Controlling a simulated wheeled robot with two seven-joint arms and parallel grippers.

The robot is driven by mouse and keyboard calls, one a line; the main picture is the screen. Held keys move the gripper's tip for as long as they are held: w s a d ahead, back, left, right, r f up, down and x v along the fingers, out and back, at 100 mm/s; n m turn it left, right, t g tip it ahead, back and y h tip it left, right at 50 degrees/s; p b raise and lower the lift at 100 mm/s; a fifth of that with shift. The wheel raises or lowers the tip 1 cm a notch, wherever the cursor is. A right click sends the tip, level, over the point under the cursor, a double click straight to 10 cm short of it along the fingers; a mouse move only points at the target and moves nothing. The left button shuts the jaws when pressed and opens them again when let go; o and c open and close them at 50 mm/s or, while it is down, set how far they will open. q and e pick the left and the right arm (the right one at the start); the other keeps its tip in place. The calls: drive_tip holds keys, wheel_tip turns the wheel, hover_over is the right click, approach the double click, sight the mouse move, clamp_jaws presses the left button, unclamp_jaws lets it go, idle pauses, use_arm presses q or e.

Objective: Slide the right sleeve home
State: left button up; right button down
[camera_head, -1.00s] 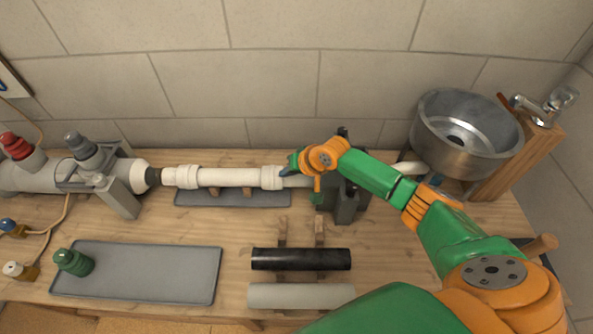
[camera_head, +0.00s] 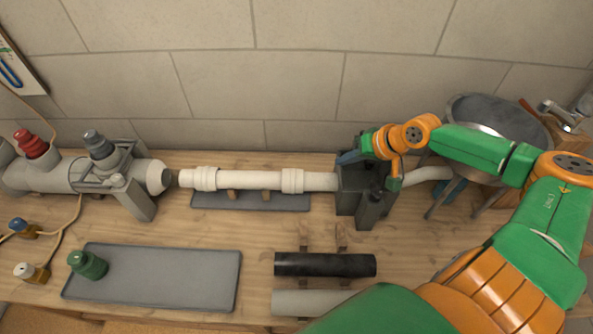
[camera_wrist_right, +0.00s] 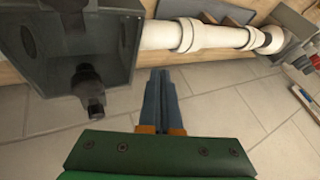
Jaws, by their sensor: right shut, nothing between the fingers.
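The right sleeve (camera_head: 292,181) is a white collar around the right part of the white pipe (camera_head: 248,180). A matching left sleeve (camera_head: 205,178) sits near the pipe's left end. In the right wrist view the right sleeve (camera_wrist_right: 186,36) is the nearer collar, with the left sleeve (camera_wrist_right: 250,40) beyond it. My right gripper (camera_head: 347,157) is shut and empty at the dark clamp block (camera_head: 362,205), to the right of the right sleeve and apart from it. Its blue fingers (camera_wrist_right: 160,78) show together in the wrist view. My left gripper is not in view.
A grey valve body (camera_head: 100,172) stands at the left. A steel basin (camera_head: 500,112) and a tap stand at the right. A grey tray (camera_head: 170,280) holds a green cap (camera_head: 88,264). A black tube (camera_head: 325,264) and a grey tube (camera_head: 305,301) lie in front.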

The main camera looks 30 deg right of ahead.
sight(300, 171)
drive_tip(key=shift+w+d+f+b, duration=0.1)
drive_tip(key=shift+f+b, duration=0.05)
drive_tip(key=shift+f, duration=0.35)
drive_tip(key=shift+w+f+b, duration=0.1)
drive_tip(key=shift+f+b, duration=0.05)
drive_tip(key=shift+f, duration=0.3)
drive_tip(key=x, duration=0.6)
drive_tip(key=shift+w, duration=0.15)
drive_tip(key=w+a, duration=0.1)
drive_tip(key=a+p, duration=0.1)
drive_tip(key=a, duration=0.1)
drive_tip(key=shift+w+f+p, duration=0.15)
drive_tip(key=shift+w+p, duration=0.15)
drive_tip(key=shift+w, duration=0.1)
drive_tip(key=shift+w+a, duration=0.15)
drive_tip(key=shift+a, duration=0.05)
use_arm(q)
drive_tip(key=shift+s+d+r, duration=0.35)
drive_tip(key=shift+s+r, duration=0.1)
use_arm(e)
drive_tip(key=shift+w+a+f, duration=0.1)
drive_tip(key=shift+w+f, duration=0.1)
drive_tip(key=shift+f, duration=0.05)
drive_tip(key=shift+r, duration=0.1)
